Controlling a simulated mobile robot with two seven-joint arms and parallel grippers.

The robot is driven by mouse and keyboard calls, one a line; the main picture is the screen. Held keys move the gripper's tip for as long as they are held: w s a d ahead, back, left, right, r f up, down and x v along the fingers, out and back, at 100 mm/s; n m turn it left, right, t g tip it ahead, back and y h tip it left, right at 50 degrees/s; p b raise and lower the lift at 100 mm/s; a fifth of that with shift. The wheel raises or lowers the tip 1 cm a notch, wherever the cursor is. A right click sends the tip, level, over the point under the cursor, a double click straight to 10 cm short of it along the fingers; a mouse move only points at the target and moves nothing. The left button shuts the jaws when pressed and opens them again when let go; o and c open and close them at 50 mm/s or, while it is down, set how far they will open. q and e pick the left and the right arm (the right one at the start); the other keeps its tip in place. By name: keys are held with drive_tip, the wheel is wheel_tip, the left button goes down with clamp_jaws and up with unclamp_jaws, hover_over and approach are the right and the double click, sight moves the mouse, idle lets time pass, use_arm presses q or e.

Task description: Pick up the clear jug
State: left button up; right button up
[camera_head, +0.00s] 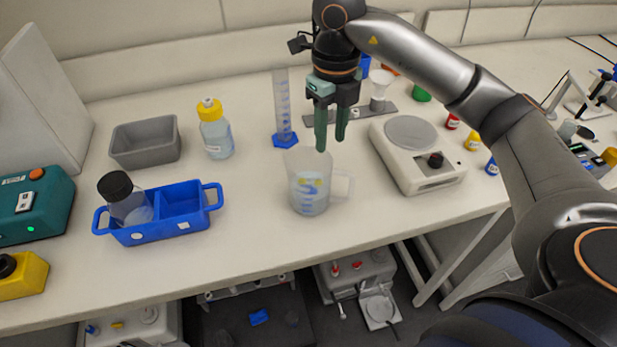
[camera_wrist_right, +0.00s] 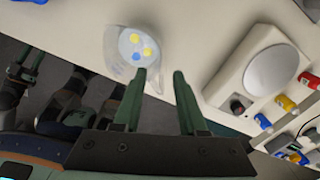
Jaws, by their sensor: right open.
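The clear jug (camera_head: 308,184) stands upright on the bench near its front edge in the head view, with blue markings and a handle on its right side. In the right wrist view the jug (camera_wrist_right: 133,47) is seen from above, with yellow and blue spots inside. My right gripper (camera_head: 330,148) is open and empty, with its green fingers pointing down above and slightly behind the jug's rim. In the wrist view the right gripper's fingertips (camera_wrist_right: 160,76) are just right of the jug, near its handle.
A balance-like device (camera_head: 416,155) stands right of the jug. A graduated cylinder (camera_head: 283,110) with a blue base stands behind it. A blue carrier (camera_head: 183,204) with a black-capped bottle (camera_head: 127,200), a yellow-capped bottle (camera_head: 215,130) and a grey bin (camera_head: 146,142) are to the left.

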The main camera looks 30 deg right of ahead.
sight(329, 160)
wheel_tip(329, 160, down, 6)
drive_tip(key=shift+s+f, duration=0.15)
drive_tip(key=shift+f, duration=0.1)
wheel_tip(329, 160, down, 5)
drive_tip(key=shift+f, duration=0.1)
clamp_jaws()
idle(0.4)
idle(1.1)
